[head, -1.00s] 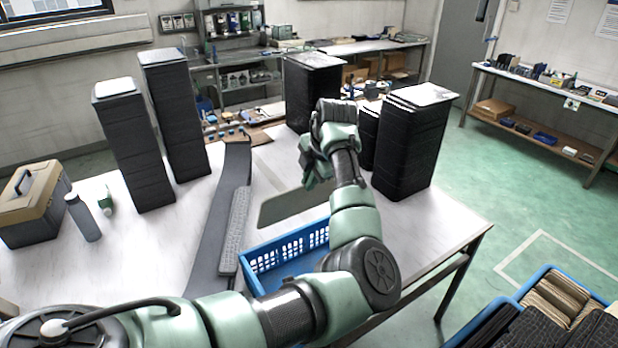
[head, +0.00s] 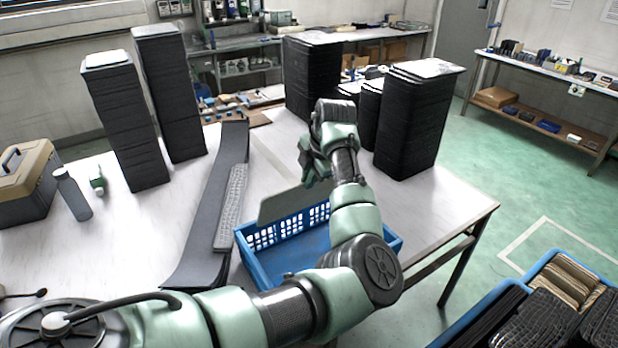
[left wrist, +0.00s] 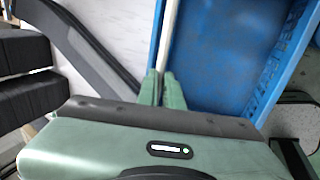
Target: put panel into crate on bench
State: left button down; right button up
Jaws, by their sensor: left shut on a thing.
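My left gripper (head: 316,172) is shut on a thin grey-green panel (head: 283,207). In the head view the panel hangs at the far wall of the blue crate (head: 268,278), its lower edge meeting the rim in the picture. I cannot tell from this view whether they touch. In the left wrist view the two fingertips (left wrist: 161,90) pinch the panel (left wrist: 169,38), seen edge-on as a pale strip. The crate floor (left wrist: 222,45) lies to its right. My forearm hides the crate's right part in the head view. My right gripper is out of view.
Tall black stacks stand left (head: 125,130) and right (head: 412,125) on the white bench (head: 130,230). A long dark strip (head: 205,225) lies left of the crate. A bottle (head: 72,195) and toolbox (head: 25,185) stand far left. Bare bench lies right of my arm.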

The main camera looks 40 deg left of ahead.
pick_arm(q)
notch_tip(320, 180, down, 12)
jog(key=b, duration=0.5)
dwell(0.4)
jog(key=shift+r, duration=0.25)
jog(key=shift+r+p, duration=1.05)
jog(key=shift+r, duration=0.1)
jog(key=shift+w+d+r+p, duration=0.1)
jog(key=shift+d+r+p, duration=0.1)
jog(key=shift+p, duration=0.1)
